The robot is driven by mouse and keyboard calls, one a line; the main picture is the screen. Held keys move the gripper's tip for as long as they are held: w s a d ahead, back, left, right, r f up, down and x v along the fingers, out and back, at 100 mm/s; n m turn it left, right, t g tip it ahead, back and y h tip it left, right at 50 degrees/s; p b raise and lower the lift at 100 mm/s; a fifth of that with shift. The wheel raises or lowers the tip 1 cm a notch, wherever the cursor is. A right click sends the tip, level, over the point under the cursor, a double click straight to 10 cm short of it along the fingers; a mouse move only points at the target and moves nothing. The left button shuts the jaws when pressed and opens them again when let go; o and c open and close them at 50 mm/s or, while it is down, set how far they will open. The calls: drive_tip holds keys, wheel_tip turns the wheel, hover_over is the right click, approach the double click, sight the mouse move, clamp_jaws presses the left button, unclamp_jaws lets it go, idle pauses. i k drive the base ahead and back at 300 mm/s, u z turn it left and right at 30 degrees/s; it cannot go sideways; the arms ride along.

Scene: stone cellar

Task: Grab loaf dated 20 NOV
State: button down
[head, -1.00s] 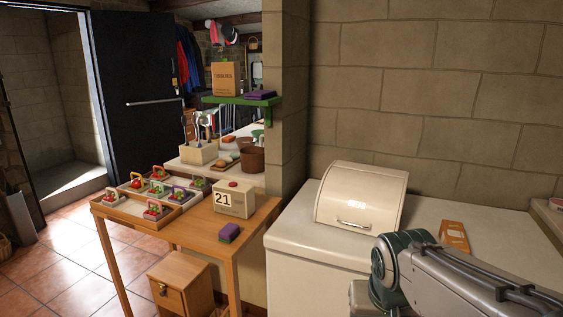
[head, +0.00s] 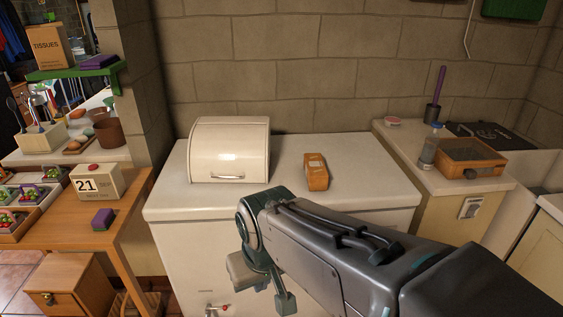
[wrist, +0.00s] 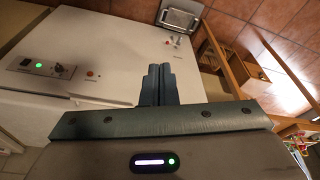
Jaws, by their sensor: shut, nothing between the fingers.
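An orange-brown package (head: 316,172), possibly a wrapped loaf, lies on the white chest freezer (head: 385,190). A pale label shows on it, but I cannot read a date. Left of it stands a cream bread bin (head: 229,152) with its lid shut, so its inside is hidden. My gripper (wrist: 160,68) is shut and empty in the wrist view, with the freezer's front panel beyond it. In the head view my arm reaches across the freezer's front edge, apart from the package and the bin.
A wooden table (head: 135,190) at left holds a calendar block (head: 97,182) showing 21, a purple sponge (head: 102,219) and trays. At right a counter (head: 410,155) holds an orange-brown box (head: 468,157). The freezer top around the package is mostly clear.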

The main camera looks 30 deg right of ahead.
sight(316, 174)
drive_tip(key=u, duration=0.1)
drive_tip(key=k, duration=0.45)
drive_tip(key=z, duration=1)
drive_tip(key=i, duration=1.7)
drive_tip(key=u, duration=0.15)
